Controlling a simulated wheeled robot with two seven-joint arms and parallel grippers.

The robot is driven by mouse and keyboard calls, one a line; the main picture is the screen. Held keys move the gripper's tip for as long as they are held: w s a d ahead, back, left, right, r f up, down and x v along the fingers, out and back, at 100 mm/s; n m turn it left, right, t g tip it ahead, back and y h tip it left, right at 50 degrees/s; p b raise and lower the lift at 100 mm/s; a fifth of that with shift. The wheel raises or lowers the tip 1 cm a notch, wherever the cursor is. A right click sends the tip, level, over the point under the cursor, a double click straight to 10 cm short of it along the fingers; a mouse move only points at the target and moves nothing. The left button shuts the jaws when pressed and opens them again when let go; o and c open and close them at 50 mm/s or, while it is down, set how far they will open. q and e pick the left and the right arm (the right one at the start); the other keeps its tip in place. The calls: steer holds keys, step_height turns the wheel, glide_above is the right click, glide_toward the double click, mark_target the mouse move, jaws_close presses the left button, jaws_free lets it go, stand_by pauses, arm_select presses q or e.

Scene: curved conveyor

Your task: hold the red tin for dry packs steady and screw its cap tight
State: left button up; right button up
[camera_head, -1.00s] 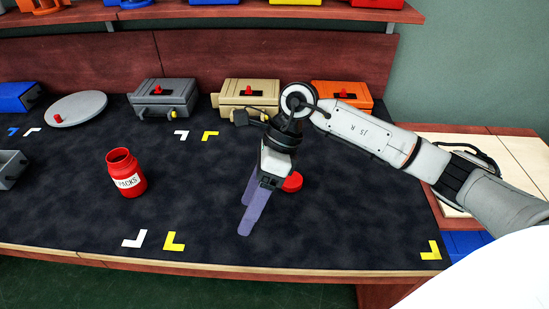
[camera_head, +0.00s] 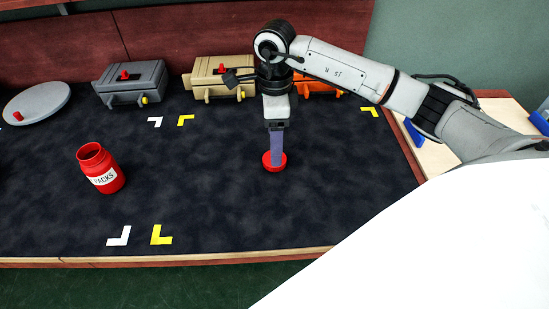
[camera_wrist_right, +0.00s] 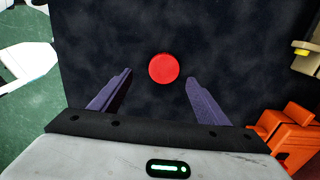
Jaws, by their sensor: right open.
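The red tin (camera_head: 101,170), with a white label reading "PACKS", stands upright and uncapped on the dark mat at the left in the head view. The round red cap (camera_head: 274,166) lies on the mat well to the tin's right. My right gripper (camera_head: 277,160) points down over the cap, which partly shows around its fingers. In the right wrist view the cap (camera_wrist_right: 163,68) lies just beyond the spread fingertips, roughly centred between them, and the right gripper (camera_wrist_right: 158,80) is open and empty. My left gripper is not in view.
Along the back stand a grey case (camera_head: 131,84), a tan case (camera_head: 219,79) and an orange case (camera_head: 318,84). A grey round plate (camera_head: 38,103) is at far left. White and yellow corner marks lie on the mat. The mat between tin and cap is clear.

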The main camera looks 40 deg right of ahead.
mark_target(266, 158)
steer(key=shift+f, duration=0.35)
steer(key=shift+f, duration=0.1)
steer(key=f, duration=0.3)
steer(key=w+f, duration=0.1)
steer(key=f, duration=0.1)
steer(key=c, duration=1.1)
